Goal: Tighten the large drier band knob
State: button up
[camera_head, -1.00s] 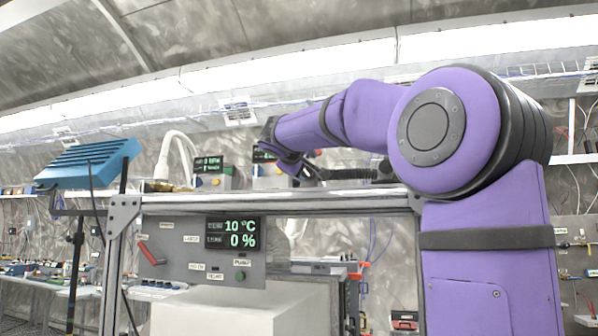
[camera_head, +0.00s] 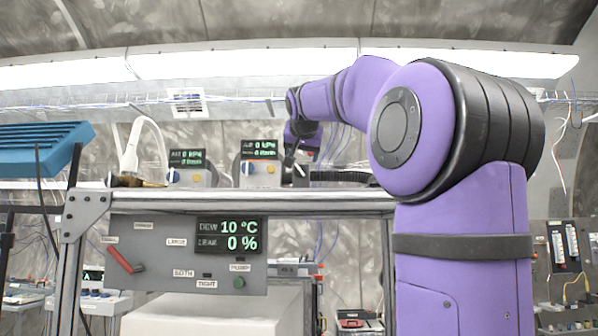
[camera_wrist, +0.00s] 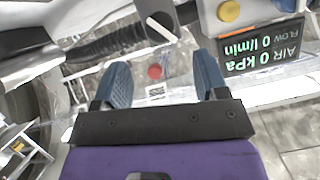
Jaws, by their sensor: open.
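My gripper (camera_wrist: 163,72) is open, with two blue fingers apart and nothing held. In the head view my gripper (camera_head: 294,165) hangs low over the back of the bench top, beside the right-hand display box. In the wrist view a small red round part (camera_wrist: 154,71) shows between the fingers, below them. A black part with a white bar (camera_wrist: 160,27) lies just beyond the fingertips. A black ribbed hose (camera_wrist: 120,40) runs to the left of it. I cannot tell which part is the large drier band knob. A "LARGE" label (camera_head: 176,242) is on the front panel.
Two display boxes (camera_head: 187,169) (camera_head: 260,166) stand on the bench top (camera_head: 330,199). The front panel (camera_head: 150,280) has a red lever (camera_head: 124,259), a green button and a display reading 10 °C and 0 %. A blue slatted unit (camera_head: 40,148) is at left.

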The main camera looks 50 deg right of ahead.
aim_at(301, 170)
jog(key=x, duration=0.8)
jog(key=shift+w+d+f, duration=0.1)
jog(key=shift+w+d, duration=0.05)
